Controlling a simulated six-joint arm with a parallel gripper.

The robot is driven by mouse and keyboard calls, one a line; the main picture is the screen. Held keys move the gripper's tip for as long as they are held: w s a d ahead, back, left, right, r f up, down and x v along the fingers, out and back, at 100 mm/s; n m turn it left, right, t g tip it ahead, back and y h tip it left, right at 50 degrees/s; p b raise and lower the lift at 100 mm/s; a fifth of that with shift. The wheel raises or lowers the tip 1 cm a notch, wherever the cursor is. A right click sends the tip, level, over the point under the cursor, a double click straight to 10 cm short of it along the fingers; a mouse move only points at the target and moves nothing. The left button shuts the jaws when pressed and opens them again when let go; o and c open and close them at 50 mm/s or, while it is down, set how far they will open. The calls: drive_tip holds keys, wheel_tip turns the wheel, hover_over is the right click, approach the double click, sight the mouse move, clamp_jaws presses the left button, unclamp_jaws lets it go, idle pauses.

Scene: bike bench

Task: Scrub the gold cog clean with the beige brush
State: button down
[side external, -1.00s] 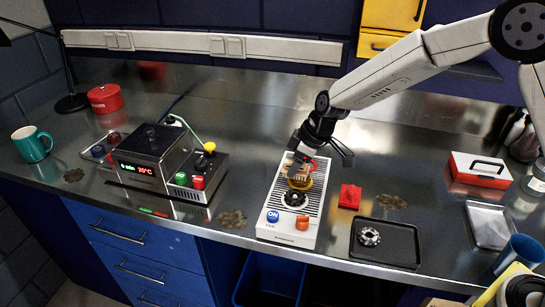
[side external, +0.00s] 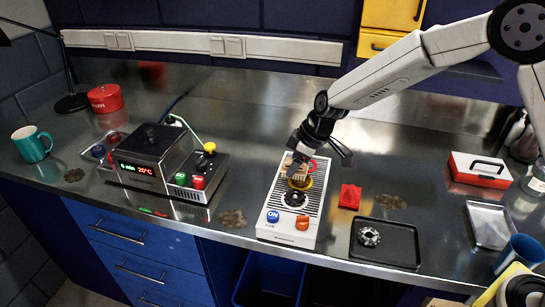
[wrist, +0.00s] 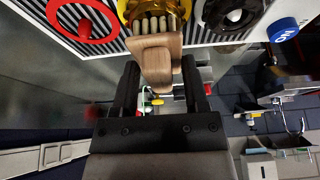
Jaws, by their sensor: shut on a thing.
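The gold cog (side external: 300,184) sits on the white bench unit (side external: 287,239), behind a dark cog; only its front part shows in the side view. In the wrist view the gold cog (wrist: 140,9) is at the top edge, partly cut off. My gripper (side external: 298,161) is over the unit. It is shut on the beige brush (wrist: 157,58), a wooden block with pale bristles. The bristles (wrist: 154,24) point at the gold cog and overlap it in the wrist view; they appear to touch it.
The dark cog (side external: 295,199) and a red ring (side external: 312,165) are close to the gold cog. A blue ON button (side external: 272,216) and orange button (side external: 302,222) sit at the unit's front. A red block (side external: 350,196) and black tray (side external: 385,248) stand to the right.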

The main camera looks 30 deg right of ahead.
sight(306, 169)
drive_tip(key=shift+s+d+f, duration=0.1)
drive_tip(key=shift+s+d, duration=1.2)
drive_tip(key=shift+s, duration=0.05)
drive_tip(key=shift+w+a, duration=0.15)
idle(0.4)
drive_tip(key=shift+w+a, duration=1.3)
drive_tip(key=shift+w, duration=0.05)
drive_tip(key=shift+r, duration=2.6)
drive_tip(key=shift+d, duration=0.1)
